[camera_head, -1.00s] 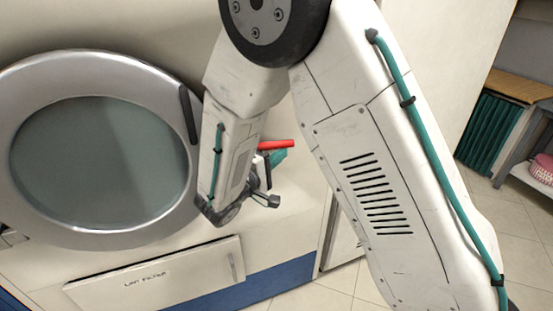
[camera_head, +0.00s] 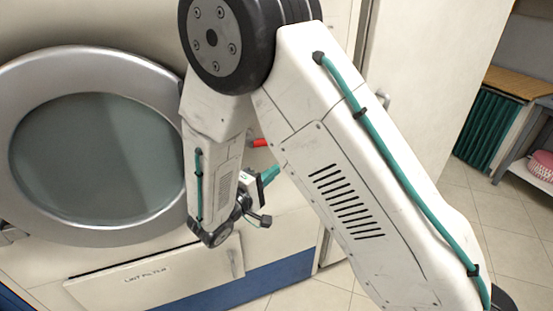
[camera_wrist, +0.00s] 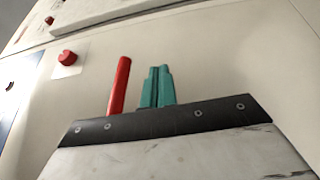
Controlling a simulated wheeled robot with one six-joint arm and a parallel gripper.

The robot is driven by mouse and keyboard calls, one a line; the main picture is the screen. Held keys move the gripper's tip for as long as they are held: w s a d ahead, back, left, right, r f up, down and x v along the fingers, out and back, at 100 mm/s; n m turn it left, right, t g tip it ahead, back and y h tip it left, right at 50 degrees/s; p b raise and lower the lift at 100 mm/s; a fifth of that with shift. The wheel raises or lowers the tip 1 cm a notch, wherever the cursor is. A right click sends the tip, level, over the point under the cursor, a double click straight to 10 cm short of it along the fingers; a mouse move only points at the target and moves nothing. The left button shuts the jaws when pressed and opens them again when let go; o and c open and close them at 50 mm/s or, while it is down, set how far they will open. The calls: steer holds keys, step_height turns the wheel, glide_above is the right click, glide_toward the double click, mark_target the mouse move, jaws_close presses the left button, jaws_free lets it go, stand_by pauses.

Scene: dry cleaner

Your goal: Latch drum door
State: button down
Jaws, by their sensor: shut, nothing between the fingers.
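The drum door (camera_head: 100,235) is a round silver ring with dark glass at the left of the head view. It looks flat against the machine front, but I cannot tell whether it is fully closed. A red latch lever (camera_head: 259,142) shows to the right of the door, partly hidden by my arm. In the wrist view the red lever (camera_wrist: 119,85) stands just left of my gripper. My gripper (camera_wrist: 158,86) has teal fingers, shut and empty, with a visible gap to the lever. In the head view my gripper (camera_head: 270,173) is below the lever, partly hidden.
A lint filter panel (camera_head: 150,283) lies below the door. A red knob (camera_wrist: 67,57) sits on the machine front in the wrist view. At right are a teal-curtained counter (camera_head: 490,130) and a shelf with a pink basket (camera_head: 541,165). Tiled floor is clear between.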

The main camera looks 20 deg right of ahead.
steer(key=f+v, duration=0.1)
steer(key=v, duration=0.6)
steer(key=shift+f, duration=0.35)
steer(key=shift+d, duration=0.1)
